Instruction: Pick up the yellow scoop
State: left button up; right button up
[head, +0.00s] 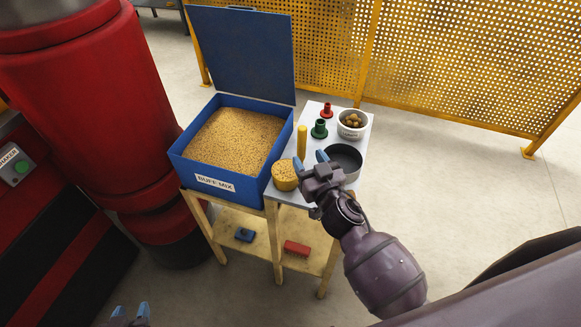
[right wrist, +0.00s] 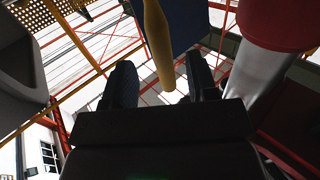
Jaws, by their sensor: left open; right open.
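The yellow scoop stands on the grey table top, its rounded cup (head: 285,177) at the front left and its handle (head: 302,139) pointing up. The cup's top has a grainy buff look. My right gripper (head: 310,160) is open beside the scoop, its blue fingertips close to the lower handle. In the right wrist view the yellow handle (right wrist: 157,45) shows between the two dark fingers, with gaps visible and no clear contact. My left gripper (head: 130,312) is open at the bottom left edge, far from the scoop and mostly out of frame.
A blue bin (head: 222,187) labelled BUFF MIX, lid up, stands left of the scoop. A dark bowl (head: 345,176), a white bowl (head: 352,133) of brown lumps, and green (head: 319,130) and red (head: 327,111) knobbed pieces share the table. A red machine (head: 95,100) stands left.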

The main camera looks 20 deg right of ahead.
aim_at(303, 150)
jog(key=shift+w+a, duration=0.1)
jog(key=shift+w, duration=0.75)
jog(key=w, duration=0.3)
jog(key=shift+w+a+r+p, duration=0.3)
jog(key=shift+w+r+p, duration=0.05)
jog(key=shift+p, duration=0.05)
jog(key=shift+w, duration=0.65)
grip_shut()
